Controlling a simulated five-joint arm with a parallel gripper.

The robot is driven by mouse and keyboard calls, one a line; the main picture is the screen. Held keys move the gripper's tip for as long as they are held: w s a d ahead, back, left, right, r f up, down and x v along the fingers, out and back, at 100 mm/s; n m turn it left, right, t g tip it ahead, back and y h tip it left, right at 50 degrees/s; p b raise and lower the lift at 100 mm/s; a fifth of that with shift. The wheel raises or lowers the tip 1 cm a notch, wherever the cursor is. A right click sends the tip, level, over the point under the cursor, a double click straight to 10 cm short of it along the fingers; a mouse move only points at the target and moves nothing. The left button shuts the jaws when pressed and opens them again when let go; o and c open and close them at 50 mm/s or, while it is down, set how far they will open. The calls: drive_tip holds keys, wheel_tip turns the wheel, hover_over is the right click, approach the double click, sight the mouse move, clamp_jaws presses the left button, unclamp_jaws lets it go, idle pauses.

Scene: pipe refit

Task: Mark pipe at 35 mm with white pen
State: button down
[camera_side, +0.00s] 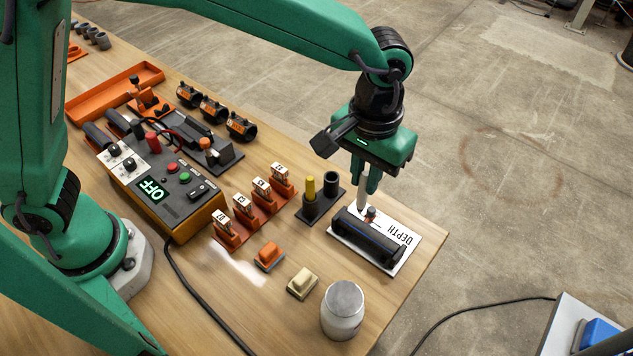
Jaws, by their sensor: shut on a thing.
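My gripper (364,183) points down at the right part of the table. It is shut on a white pen (361,201), whose lower end is close to the dark pipe (370,238); I cannot tell whether the tip touches it. The pipe lies on a white card (402,258) printed "DEPTH". A small dark piece with a reddish-brown part (371,213) stands by the pipe, just right of the pen. No mark on the pipe can be made out at this size.
A pen holder (318,205) with a yellow pen (310,187) stands left of the card. The table's right edge (428,262) is close to the card.

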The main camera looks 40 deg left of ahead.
sight(364, 188)
drive_tip(key=shift+f, duration=0.9)
drive_tip(key=shift+f, duration=0.7)
idle(2.6)
drive_tip(key=shift+r, duration=0.15)
drive_tip(key=shift+r, duration=3.35)
drive_tip(key=shift+a, duration=0.1)
drive_tip(key=w+a, duration=0.2)
drive_tip(key=a, duration=1.3)
drive_tip(key=w+a, duration=0.3)
drive_tip(key=a, duration=1.2)
drive_tip(key=shift+a+r, duration=0.35)
